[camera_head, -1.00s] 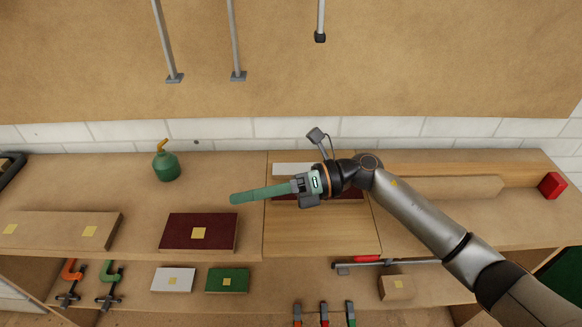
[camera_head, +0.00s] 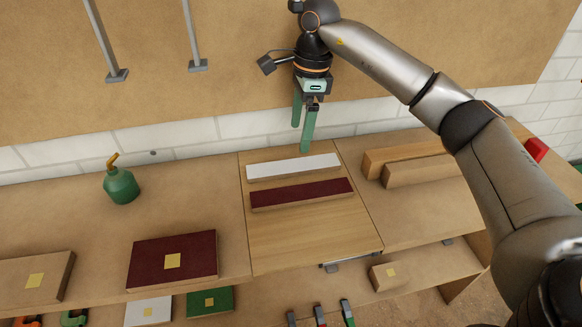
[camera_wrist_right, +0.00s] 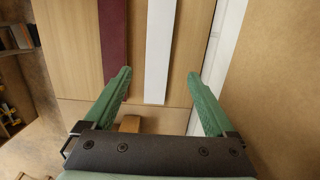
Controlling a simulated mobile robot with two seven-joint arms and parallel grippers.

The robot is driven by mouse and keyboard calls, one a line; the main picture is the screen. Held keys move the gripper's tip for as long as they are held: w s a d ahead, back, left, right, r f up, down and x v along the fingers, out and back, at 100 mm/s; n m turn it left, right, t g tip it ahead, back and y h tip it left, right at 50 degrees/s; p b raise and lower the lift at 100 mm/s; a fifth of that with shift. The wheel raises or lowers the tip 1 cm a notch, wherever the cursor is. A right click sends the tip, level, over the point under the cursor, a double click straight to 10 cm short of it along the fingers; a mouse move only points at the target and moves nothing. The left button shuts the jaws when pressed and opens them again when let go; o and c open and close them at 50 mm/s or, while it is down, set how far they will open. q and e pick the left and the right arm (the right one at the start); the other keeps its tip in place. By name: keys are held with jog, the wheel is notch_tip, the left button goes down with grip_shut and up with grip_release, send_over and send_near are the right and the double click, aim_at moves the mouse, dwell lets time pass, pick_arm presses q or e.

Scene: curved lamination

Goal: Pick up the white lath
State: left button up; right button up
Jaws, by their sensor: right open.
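The white lath (camera_head: 294,167) lies flat on a light wood board (camera_head: 310,232) at the back of the bench, just behind a dark red lath (camera_head: 302,193). My right gripper (camera_head: 302,138) hangs above and behind the white lath in the head view, its green fingers pointing down, open and empty. In the right wrist view the white lath (camera_wrist_right: 158,55) runs lengthwise between the two open fingers of the gripper (camera_wrist_right: 160,80), with the dark red lath (camera_wrist_right: 114,45) further left. The gripper is apart from the lath. My left gripper is not in view.
Wooden blocks (camera_head: 415,168) lie right of the board, with a red block (camera_head: 537,149) further right. A green oil can (camera_head: 121,186) stands at left. A dark red board (camera_head: 172,260) lies front left. The white tiled wall (camera_head: 245,124) rises close behind the gripper.

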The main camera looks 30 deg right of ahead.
aim_at(293, 165)
jog(key=f, duration=0.2)
jog(key=a+f, duration=0.1)
jog(key=f, duration=0.5)
jog(key=shift+a+f, duration=0.1)
jog(key=shift+a, duration=0.1)
grip_shut()
dwell(0.5)
